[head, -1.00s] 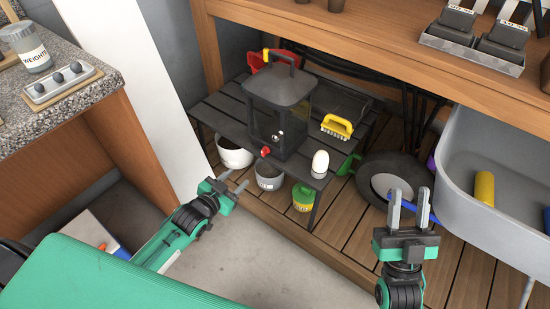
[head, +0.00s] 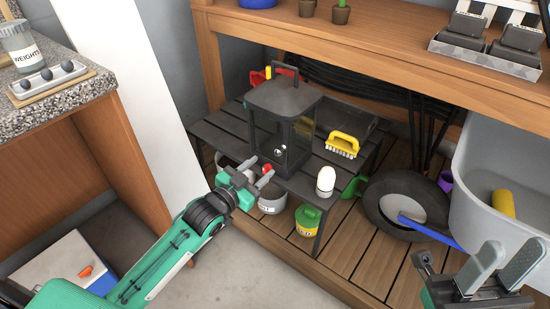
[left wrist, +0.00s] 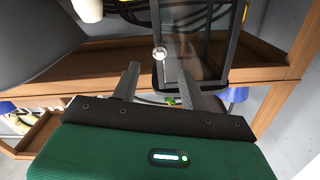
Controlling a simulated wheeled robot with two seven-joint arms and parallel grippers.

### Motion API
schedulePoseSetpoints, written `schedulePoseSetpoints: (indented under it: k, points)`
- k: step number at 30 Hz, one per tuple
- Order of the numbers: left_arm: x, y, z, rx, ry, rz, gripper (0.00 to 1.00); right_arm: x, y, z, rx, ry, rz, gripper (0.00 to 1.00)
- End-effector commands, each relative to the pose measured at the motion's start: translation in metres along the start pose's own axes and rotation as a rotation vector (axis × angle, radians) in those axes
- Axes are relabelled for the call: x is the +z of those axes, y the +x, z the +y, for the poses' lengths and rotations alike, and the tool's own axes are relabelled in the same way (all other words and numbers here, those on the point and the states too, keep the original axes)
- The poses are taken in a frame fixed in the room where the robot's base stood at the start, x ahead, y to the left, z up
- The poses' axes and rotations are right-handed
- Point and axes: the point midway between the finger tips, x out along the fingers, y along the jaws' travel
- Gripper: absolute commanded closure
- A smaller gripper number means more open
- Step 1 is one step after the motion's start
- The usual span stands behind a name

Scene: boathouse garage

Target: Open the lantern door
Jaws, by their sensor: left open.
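The dark lantern (head: 284,97) stands upright on a black slatted bench (head: 222,117), with a top handle and glass sides. Its door looks shut. A small round pale knob (head: 281,149) shows low on it; in the left wrist view a round silvery knob (left wrist: 160,53) sits just beyond my fingertips. My left gripper (head: 264,172) is open and empty, close in front of the lantern's lower front left, beside a small red piece (head: 266,168). I cannot tell whether they touch. My right gripper (head: 508,262) is open and empty at the lower right, away from the lantern.
Cans, one green (head: 308,220), sit below the bench. The workbench top (head: 390,55) overhangs behind.

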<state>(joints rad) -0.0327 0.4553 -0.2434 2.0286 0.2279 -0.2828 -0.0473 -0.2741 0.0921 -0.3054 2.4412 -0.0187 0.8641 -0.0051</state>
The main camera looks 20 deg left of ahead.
Motion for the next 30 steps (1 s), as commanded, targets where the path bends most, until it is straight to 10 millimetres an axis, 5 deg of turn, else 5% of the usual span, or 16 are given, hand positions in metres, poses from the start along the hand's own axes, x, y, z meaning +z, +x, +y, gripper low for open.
schedulePoseSetpoints:
  k: [15,28,30]
  points:
    - [0.001,0.067,0.000,0.000,0.000,0.000,0.55,-0.002,0.002,0.000,-0.013,-0.002,0.051,0.64]
    - [0.001,0.074,0.000,0.000,0.000,-0.001,0.55,-0.006,0.008,0.000,-0.007,-0.003,0.074,0.64]
    - [0.001,0.074,0.000,0.000,0.000,-0.001,0.69,-0.005,0.008,0.000,-0.007,-0.003,0.072,0.64]
